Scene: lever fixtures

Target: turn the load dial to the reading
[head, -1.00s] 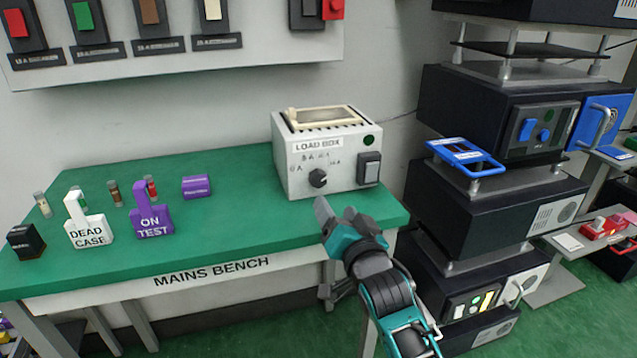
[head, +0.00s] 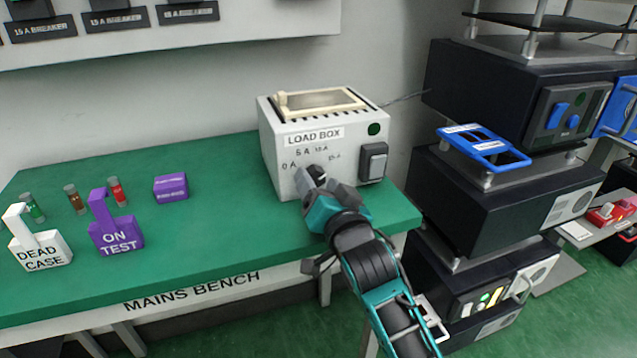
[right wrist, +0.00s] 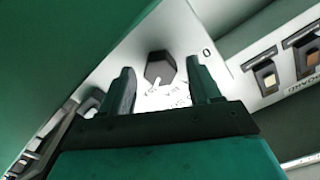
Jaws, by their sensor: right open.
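The load box (head: 290,170) is a pale grey case on the right part of the green bench, with a slotted cream top. Its black dial (head: 316,172) is on the front face, with current markings around it, and is mostly covered by my right gripper (head: 313,184) in the head view. In the right wrist view the dial (right wrist: 160,68) shows as a dark knob between and beyond the open fingers of the right gripper (right wrist: 160,85). No contact is visible there. The dial's pointer reading cannot be made out. My left gripper is not in view.
A dark rocker switch (head: 373,162) and a green lamp (head: 374,129) are on the box front, right of the dial. White (head: 38,245) and purple (head: 117,235) tags, small fuses and a purple block (head: 171,187) stand to the left. Stacked black units (head: 490,190) stand right of the bench.

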